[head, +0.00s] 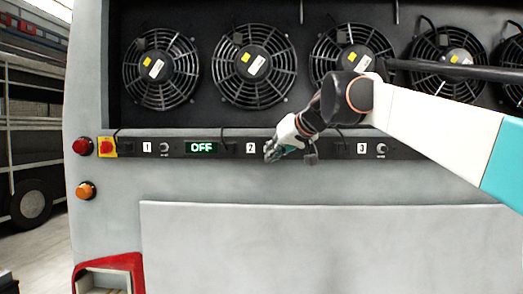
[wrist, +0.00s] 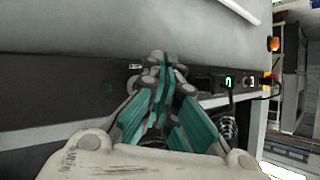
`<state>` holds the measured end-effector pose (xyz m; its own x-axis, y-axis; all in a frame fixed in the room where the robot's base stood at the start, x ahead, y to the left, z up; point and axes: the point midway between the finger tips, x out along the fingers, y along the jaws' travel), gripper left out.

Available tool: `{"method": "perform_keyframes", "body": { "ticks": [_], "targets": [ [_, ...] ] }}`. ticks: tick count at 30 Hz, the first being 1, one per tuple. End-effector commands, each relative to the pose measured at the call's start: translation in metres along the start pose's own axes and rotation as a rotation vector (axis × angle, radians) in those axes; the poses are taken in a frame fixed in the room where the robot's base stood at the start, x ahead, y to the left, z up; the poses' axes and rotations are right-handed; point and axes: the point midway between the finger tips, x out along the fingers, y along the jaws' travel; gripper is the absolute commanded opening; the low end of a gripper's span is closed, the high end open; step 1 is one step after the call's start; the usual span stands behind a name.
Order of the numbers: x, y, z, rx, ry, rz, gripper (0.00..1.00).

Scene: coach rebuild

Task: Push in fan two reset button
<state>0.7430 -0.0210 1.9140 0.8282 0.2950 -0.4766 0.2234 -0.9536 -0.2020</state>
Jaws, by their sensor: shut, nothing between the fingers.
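The dark control strip (head: 225,148) runs below the fans, with white labels 1 (head: 147,148), 2 (head: 251,149) and 3 (head: 362,149). My gripper (head: 270,153) is shut and empty, with its tips at the strip just right of label 2. The fan two reset button is not visible; my gripper covers the strip right of label 2, where labels 1 and 3 each have a round button beside them. In the wrist view my closed fingers (wrist: 163,62) point at the strip below the grey body edge. I cannot tell whether they touch the button.
A green display (head: 201,147) reads OFF and partly shows in the wrist view (wrist: 229,82). A red knob on a yellow plate (head: 106,146) sits at the strip's left end. Several fans (head: 253,66) are above. A dark bar (head: 455,70) crosses at right. The panel below (head: 320,245) is clear.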

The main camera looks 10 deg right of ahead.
Motion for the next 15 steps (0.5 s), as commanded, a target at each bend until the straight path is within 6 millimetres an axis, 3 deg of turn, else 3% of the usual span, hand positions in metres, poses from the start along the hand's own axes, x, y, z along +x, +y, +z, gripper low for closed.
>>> {"method": "perform_keyframes", "body": {
  "ticks": [15],
  "targets": [
    [-0.0116,-0.0086,0.0083,0.000,0.000,0.000,0.00]
  ]
}}
